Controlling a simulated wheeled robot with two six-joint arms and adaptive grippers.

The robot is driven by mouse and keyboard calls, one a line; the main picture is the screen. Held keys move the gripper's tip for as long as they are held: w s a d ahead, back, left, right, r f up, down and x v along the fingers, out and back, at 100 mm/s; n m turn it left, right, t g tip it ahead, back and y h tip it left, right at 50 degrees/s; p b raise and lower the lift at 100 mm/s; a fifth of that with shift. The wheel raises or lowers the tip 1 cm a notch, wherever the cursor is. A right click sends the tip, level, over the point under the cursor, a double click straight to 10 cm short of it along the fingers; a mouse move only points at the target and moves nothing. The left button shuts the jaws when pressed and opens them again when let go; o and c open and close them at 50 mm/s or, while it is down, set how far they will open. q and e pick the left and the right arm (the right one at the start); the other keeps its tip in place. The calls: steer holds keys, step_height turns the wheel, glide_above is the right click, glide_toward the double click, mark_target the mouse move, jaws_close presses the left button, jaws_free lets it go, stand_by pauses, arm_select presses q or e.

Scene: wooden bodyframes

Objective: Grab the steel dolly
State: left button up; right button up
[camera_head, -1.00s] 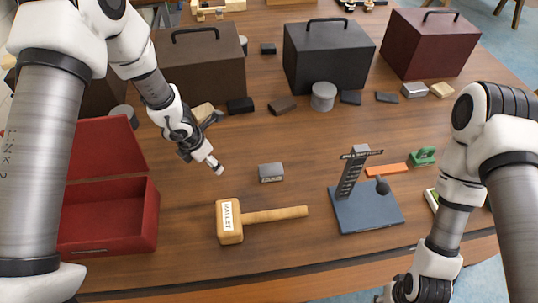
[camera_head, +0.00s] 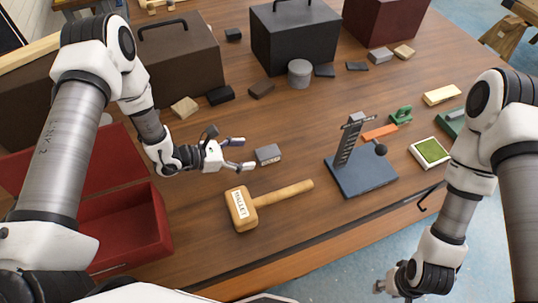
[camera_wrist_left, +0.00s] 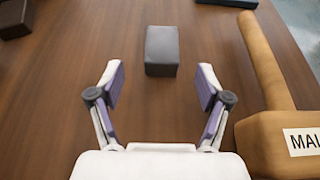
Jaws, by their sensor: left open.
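The steel dolly (camera_head: 268,154) is a small grey block lying flat on the wooden table near the middle. My left gripper (camera_head: 245,153) is open just to the left of it, with its fingertips pointing at it. In the left wrist view the dolly (camera_wrist_left: 161,52) lies straight ahead, slightly beyond the open, empty fingertips (camera_wrist_left: 160,78). My right gripper (camera_head: 382,288) hangs low beyond the table's front edge, too small to tell its jaws.
A wooden mallet (camera_head: 243,208) lies close in front of the dolly. A blue-grey stand (camera_head: 365,176) is to the right. An open red box (camera_head: 125,228) sits at left. Large dark cases (camera_head: 295,40) and small blocks are at the back.

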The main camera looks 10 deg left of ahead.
mark_target(263, 152)
arm_select(q)
steer(key=b+x, duration=0.1)
steer(key=x, duration=0.6)
steer(key=shift+d+r, duration=0.1)
steer(key=shift+d, duration=0.05)
steer(key=shift+w+d, duration=0.15)
steer(key=shift+d, duration=0.15)
jaws_close()
arm_select(e)
steer(key=shift+w+d+f, duration=0.15)
steer(key=shift+w+f, duration=0.05)
steer(key=shift+f, duration=0.3)
steer(key=shift+w+d+f, duration=0.15)
steer(key=shift+f, duration=0.3)
